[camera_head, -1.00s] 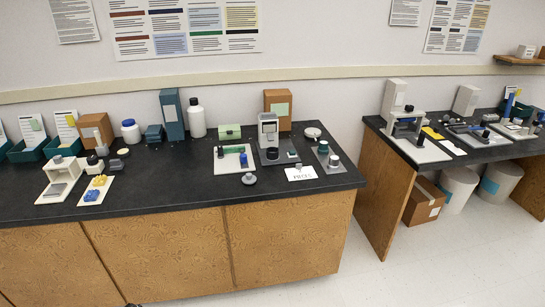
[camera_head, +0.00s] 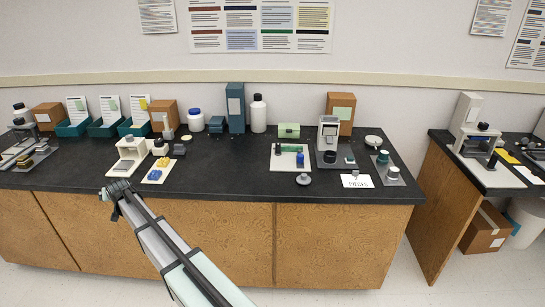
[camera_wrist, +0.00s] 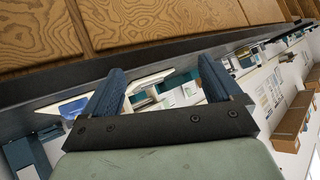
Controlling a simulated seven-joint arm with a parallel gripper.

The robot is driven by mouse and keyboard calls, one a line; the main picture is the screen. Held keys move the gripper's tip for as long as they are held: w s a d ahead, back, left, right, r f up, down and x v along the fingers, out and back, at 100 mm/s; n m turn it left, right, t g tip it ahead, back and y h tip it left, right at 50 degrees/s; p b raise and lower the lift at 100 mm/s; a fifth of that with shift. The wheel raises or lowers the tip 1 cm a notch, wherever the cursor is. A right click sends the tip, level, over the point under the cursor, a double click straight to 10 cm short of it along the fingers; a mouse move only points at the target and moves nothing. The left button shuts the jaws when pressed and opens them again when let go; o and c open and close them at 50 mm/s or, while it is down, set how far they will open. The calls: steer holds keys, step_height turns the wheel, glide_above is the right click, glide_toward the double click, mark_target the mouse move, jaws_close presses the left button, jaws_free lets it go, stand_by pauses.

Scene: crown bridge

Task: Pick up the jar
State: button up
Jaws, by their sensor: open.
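A white jar with a blue lid (camera_head: 196,122) stands upright at the back of the black counter, left of the teal box. My gripper (camera_head: 116,188) is at the counter's front edge, in front and to the left of the jar and well apart from it. In the wrist view my gripper (camera_wrist: 158,75) is open, with two dark blue fingers apart and nothing seen held between them. I cannot pick out the jar for sure in the wrist view.
A taller white bottle (camera_head: 258,113) and a teal box (camera_head: 236,108) stand right of the jar. A white stand (camera_head: 127,155) and a tray with blue and yellow pieces (camera_head: 150,180) lie near my gripper. The counter's front middle (camera_head: 225,180) is clear.

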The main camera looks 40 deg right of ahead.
steer(key=w+d+r+m+t, duration=0.1)
steer(key=w+d+r, duration=0.25)
steer(key=r, duration=0.55)
steer(key=w+d+r+m+t, duration=0.1)
steer(key=w+d+r, duration=0.3)
steer(key=r, duration=0.5)
steer(key=w+d+r+m+h, duration=0.1)
steer(key=w+d+r+h, duration=0.15)
steer(key=d+r, duration=0.5)
steer(key=s+d+f+m+g+h, duration=0.1)
steer(key=s+d+f+m+g, duration=0.15)
steer(key=d, duration=1.05)
steer(key=s+d+f+m+g, duration=0.1)
steer(key=s+d+f, duration=0.15)
steer(key=d, duration=1.05)
steer(key=m+g+y, duration=0.3)
steer(key=m+g, duration=0.3)
steer(key=g, duration=0.3)
glide_above(330, 154)
steer(key=s+a, duration=0.1)
steer(key=a, duration=0.1)
step_height(330, 154, down, 7)
step_height(330, 154, down, 8)
steer(key=shift+f, duration=0.1)
steer(key=shift+s+f, duration=0.2)
steer(key=shift+f, duration=2.4)
